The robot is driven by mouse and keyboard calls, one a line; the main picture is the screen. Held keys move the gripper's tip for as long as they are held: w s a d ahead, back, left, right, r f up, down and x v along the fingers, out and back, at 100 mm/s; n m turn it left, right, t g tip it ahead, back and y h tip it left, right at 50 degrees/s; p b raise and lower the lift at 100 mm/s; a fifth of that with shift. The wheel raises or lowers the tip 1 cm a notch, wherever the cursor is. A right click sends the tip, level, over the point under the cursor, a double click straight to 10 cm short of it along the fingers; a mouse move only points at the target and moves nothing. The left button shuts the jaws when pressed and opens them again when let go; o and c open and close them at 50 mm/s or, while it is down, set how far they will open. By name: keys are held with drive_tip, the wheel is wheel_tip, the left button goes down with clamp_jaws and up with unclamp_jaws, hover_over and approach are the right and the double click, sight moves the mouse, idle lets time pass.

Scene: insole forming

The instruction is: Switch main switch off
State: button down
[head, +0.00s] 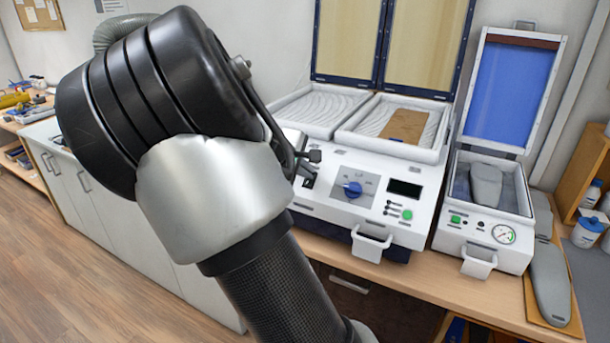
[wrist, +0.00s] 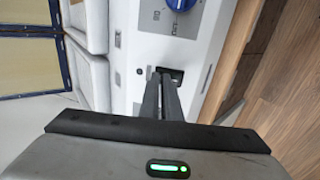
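The heating machine (head: 335,212) is a white unit whose front panel has a blue knob (head: 352,189). The main switch appears as a small black switch in a dark recess (wrist: 175,76) at the panel's left end. In the head view this spot is partly covered by my arm and gripper. My gripper (wrist: 160,76) shows two dark fingers side by side, closed together, with nothing seen between them. Their tips are right at the switch recess; I cannot tell whether they touch it. The switch's position, on or off, cannot be made out.
The blue knob also shows in the wrist view (wrist: 180,4). A green button (head: 407,215), a dark display (head: 404,188) and a front handle (head: 371,245) are to its right. A second machine with a blue lid (head: 508,90) and a gauge stands further right. Grey insoles (head: 549,284) lie beside it.

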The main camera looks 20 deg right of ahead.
drive_tip(key=shift+d, duration=0.25)
